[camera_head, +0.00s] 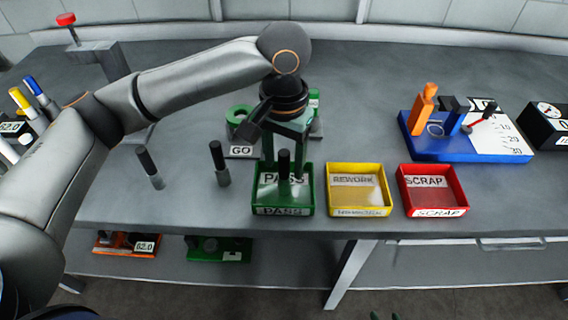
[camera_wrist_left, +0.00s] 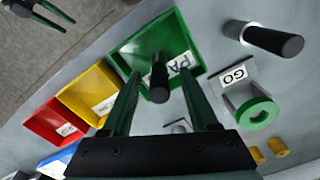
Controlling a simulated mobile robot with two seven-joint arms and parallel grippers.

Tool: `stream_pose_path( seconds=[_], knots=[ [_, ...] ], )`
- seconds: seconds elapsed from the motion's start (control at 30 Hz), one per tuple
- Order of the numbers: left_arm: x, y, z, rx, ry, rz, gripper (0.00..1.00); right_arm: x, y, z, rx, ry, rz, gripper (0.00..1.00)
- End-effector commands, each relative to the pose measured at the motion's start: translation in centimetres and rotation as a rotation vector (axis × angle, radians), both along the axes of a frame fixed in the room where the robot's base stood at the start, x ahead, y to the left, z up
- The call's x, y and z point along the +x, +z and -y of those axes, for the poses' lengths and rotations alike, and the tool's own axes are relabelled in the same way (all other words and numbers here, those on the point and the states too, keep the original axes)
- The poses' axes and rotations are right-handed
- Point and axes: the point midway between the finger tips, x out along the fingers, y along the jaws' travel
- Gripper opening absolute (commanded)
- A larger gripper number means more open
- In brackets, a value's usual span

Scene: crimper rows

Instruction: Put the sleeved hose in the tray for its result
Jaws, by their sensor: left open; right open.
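The sleeved hose (camera_head: 284,164), with a dark upper part, stands roughly upright at the green PASS tray (camera_head: 284,211). It also shows in the left wrist view (camera_wrist_left: 159,78) against the tray's inside. Its lower end is hard to see. My left gripper (camera_head: 284,168) is over the PASS tray, open, with its fingers apart on either side of the hose. The yellow REWORK tray (camera_head: 359,212) and red SCRAP tray (camera_head: 433,212) stand to the right, empty apart from their labels. My right gripper (camera_wrist_left: 40,14) is open and empty, away from the trays.
Two more dark-topped hoses stand on the table, one at left (camera_head: 150,168) and one nearer (camera_head: 219,163). A GO gauge (camera_head: 240,150) with a green ring stands behind the PASS tray. Open table lies behind the REWORK tray.

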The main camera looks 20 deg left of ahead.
Motion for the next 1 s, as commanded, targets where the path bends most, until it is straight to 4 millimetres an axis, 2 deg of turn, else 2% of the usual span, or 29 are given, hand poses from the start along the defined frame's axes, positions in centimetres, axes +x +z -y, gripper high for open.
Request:
stream_pose_path(
  seconds=[0.03, 0.2, 0.43, 0.63, 1.0],
  knots=[
    [0.1, 1.3, 0.0, -0.002, 0.000, 0.004, 0.60, 0.0, 0.4, 0.0, 0.000, -0.001, 0.002, 0.50],
    [0.1, 5.2, 0.1, -0.003, 0.000, 0.005, 0.60, 0.2, 1.1, 0.2, 0.000, -0.005, 0.015, 0.50],
    [0.1, 9.3, 0.0, 0.001, 0.000, 0.002, 0.60, -0.1, 1.6, 0.4, -0.003, -0.008, 0.010, 0.50],
    [0.0, 10.5, 0.0, 0.000, 0.001, 0.000, 0.60, -0.2, 1.8, 0.5, -0.004, -0.008, 0.009, 0.50],
    [0.0, 10.5, 0.0, 0.000, 0.001, 0.000, 0.60, -0.2, 1.7, 0.5, -0.005, -0.008, 0.006, 0.50]
  ],
)
